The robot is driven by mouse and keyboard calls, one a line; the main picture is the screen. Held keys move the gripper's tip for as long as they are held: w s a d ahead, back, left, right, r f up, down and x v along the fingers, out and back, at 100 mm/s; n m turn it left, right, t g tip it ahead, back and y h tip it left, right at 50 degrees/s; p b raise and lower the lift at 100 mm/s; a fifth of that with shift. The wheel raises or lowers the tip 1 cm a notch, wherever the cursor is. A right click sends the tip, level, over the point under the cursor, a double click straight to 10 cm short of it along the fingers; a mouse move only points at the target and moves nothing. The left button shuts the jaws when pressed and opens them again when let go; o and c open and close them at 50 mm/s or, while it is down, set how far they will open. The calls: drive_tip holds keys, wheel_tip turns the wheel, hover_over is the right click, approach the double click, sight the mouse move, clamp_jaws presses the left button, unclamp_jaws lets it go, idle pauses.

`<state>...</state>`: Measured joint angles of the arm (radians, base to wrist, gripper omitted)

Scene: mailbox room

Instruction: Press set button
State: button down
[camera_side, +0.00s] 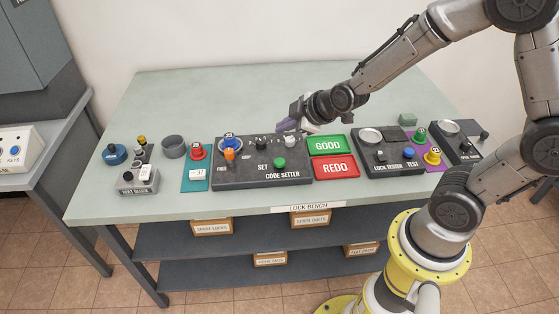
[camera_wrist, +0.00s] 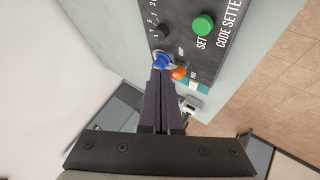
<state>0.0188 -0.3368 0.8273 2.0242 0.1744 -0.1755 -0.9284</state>
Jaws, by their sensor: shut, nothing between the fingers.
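The dark code setter panel (camera_side: 245,178) lies on the bench, and its edge shows in the wrist view (camera_wrist: 212,65). The green button (camera_side: 279,162) beside the word SET stands on its front part; it also shows in the wrist view (camera_wrist: 204,24), up and right of the fingers. My gripper (camera_side: 284,126) is shut and empty, raised near the panel's back edge, behind the green button in the side view. In the wrist view the purple fingertips (camera_wrist: 161,72) are together and overlap the blue-topped part (camera_wrist: 162,60); the gap to it cannot be judged.
An orange piece (camera_side: 229,154) and a black knob (camera_side: 261,143) share the panel. Green GOOD (camera_side: 328,145) and red REDO (camera_side: 335,168) plates lie to its right, then the lock tester (camera_side: 385,165). A red-topped lock (camera_side: 197,151) stands left. The bench's back (camera_side: 200,95) is clear.

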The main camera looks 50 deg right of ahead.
sight(284, 163)
drive_tip(key=shift+f, duration=4.1)
drive_tip(key=shift+f, duration=0.15)
drive_tip(key=shift+f, duration=0.3)
drive_tip(key=shift+f, duration=0.5)
drive_tip(key=shift+r, duration=0.95)
drive_tip(key=shift+r, duration=2.5)
